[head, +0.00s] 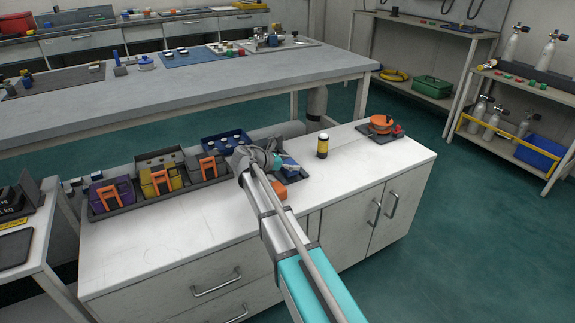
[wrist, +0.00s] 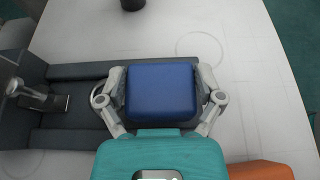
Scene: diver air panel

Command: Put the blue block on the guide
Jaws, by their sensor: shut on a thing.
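The blue block (wrist: 162,92) sits between the two fingers of my gripper (wrist: 162,80), which is shut on its sides. In the head view the block (head: 289,164) shows just right of my gripper (head: 272,161), partly hidden by it. Under the block is the dark grey guide (wrist: 75,72), a flat piece with raised rails and a metal clamp at its left in the wrist view. Its dark edge also shows in the head view (head: 303,174). I cannot tell whether the block touches the guide or hangs just above it.
An orange thing (head: 279,190) lies near the guide on the white worktop (head: 180,235). A yellow and black cylinder (head: 322,146) stands behind right. A dark tray of coloured cases (head: 158,196) is at the left, a blue rack (head: 222,143) behind. The front worktop is clear.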

